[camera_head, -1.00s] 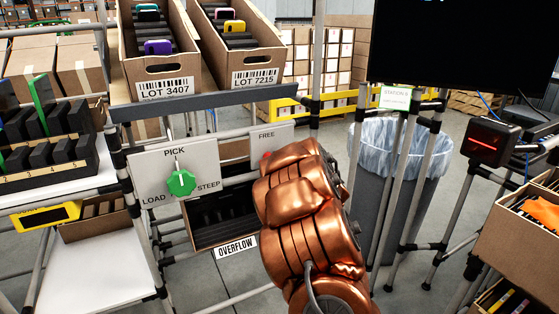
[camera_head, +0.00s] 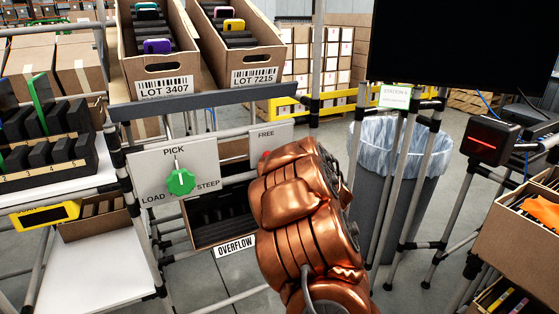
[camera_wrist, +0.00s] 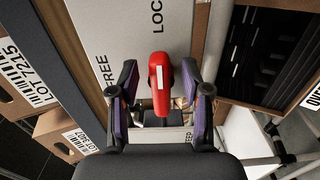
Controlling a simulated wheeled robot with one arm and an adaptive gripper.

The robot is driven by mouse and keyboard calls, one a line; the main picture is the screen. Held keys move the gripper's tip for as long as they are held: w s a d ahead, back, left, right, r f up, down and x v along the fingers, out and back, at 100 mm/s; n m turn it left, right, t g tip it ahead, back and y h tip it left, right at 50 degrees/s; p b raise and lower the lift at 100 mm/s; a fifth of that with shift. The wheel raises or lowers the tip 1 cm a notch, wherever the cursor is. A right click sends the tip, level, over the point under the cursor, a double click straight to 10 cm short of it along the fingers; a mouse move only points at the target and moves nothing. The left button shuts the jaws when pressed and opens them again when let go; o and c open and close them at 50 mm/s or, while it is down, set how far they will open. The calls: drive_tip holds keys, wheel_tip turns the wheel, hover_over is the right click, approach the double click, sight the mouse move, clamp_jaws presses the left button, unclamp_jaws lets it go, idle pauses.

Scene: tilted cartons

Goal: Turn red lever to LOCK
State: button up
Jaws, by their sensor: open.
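The red lever (camera_wrist: 160,72), with a white stripe along it, shows in the wrist view on a white plate (camera_wrist: 130,22). The word FREE is left of the lever, and the letters LOC are above it, cut off by the frame edge. My gripper (camera_wrist: 159,68) is open, with one purple-padded finger on each side of the lever and a gap visible on both sides. In the head view the FREE plate (camera_head: 284,134) shows behind my copper-coloured arm, which hides most of the lever and the gripper.
A green knob (camera_head: 180,182) on the PICK plate (camera_head: 145,168) is just left of my arm. The OVERFLOW carton (camera_head: 205,238) stands below. Cartons LOT 3407 (camera_head: 140,72) and LOT 7215 (camera_head: 225,62) are above. A grey bin (camera_head: 425,180) stands to the right.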

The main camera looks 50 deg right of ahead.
drive_tip(key=v, duration=1)
drive_tip(key=shift+w, duration=0.1)
idle(0.4)
